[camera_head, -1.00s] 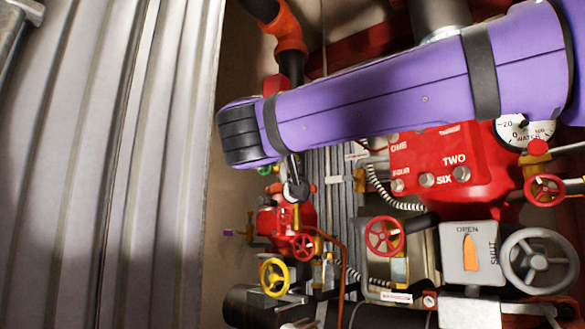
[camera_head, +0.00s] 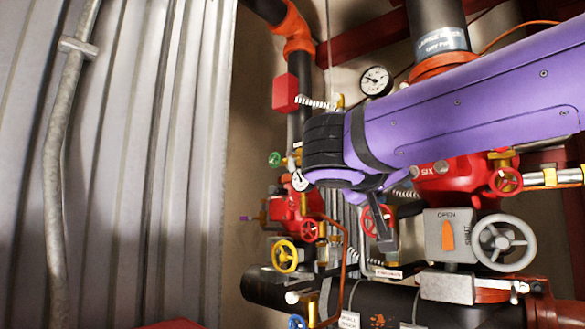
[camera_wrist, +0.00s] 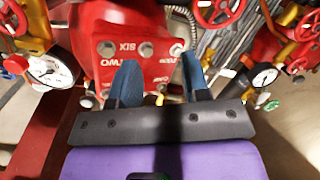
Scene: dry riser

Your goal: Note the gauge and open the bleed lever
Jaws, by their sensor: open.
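A round white gauge (camera_head: 376,81) with a dark rim and needle stands on the pipework above my arm; its reading is too small to tell. A smaller gauge (camera_head: 299,180) sits left of my wrist. The wrist view shows one white gauge (camera_wrist: 50,70) at left and another gauge (camera_wrist: 265,77) at right. A small purple handle (camera_head: 245,218) sticks out left of the red valve; I cannot tell which part is the bleed lever. My gripper (camera_wrist: 158,78) is open and empty, its two blue fingertips apart before the red valve body (camera_wrist: 140,55). In the head view its fingers are partly hidden.
A yellow handwheel (camera_head: 285,256), a grey handwheel (camera_head: 505,243) and a grey OPEN/SHUT indicator box (camera_head: 448,236) crowd the pipes below. A thick black pipe (camera_head: 388,302) runs along the bottom. A corrugated wall (camera_head: 130,150) stands at left.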

